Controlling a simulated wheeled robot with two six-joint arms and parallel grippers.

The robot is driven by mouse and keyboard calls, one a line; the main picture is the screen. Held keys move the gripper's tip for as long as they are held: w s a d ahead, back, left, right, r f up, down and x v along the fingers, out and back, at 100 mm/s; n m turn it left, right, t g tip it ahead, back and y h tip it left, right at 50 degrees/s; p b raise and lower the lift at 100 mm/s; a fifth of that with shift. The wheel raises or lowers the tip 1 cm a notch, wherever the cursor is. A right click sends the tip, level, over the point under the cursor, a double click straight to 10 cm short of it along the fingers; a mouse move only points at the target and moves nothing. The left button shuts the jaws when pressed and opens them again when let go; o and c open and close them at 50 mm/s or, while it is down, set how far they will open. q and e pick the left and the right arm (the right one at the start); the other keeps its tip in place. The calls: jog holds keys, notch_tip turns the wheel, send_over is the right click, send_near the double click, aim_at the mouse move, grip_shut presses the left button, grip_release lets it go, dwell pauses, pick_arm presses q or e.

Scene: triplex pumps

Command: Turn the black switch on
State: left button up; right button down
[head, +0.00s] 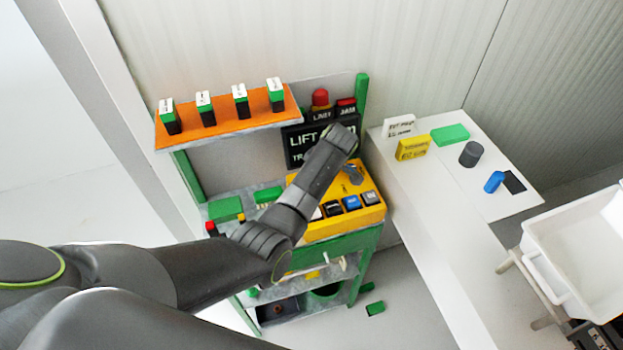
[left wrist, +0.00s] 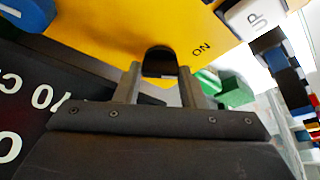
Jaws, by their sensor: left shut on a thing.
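The black switch (left wrist: 160,58) stands on the yellow control box, with the word ON printed beside it in the left wrist view. My left gripper (left wrist: 160,75) has its two fingers on either side of the switch and is shut on it. In the head view my left arm reaches over the yellow box (head: 318,231), and my left gripper (head: 354,175) is at its upper right part. The arm and gripper hide the switch there. I cannot tell which way the switch is set. My right gripper is not in view.
Several buttons, including a blue one (head: 351,202), line the box's front edge. A dark LIFT sign (head: 297,148) stands behind it. An orange shelf (head: 222,122) with several switch-like blocks is at upper left. A white table (head: 437,200) and white bin (head: 570,250) are right.

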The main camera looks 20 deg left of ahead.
pick_arm(q)
jog(key=n+g+b, duration=0.1)
jog(key=n, duration=0.1)
jog(key=n+g+b, duration=0.1)
jog(key=n, duration=0.2)
jog(key=shift+w+a+b, duration=0.1)
jog(key=shift+w+b, duration=0.1)
jog(key=shift+b, duration=0.1)
dwell(0.5)
jog(key=o, duration=1)
jog(key=p+v, duration=0.1)
jog(key=v, duration=1.1)
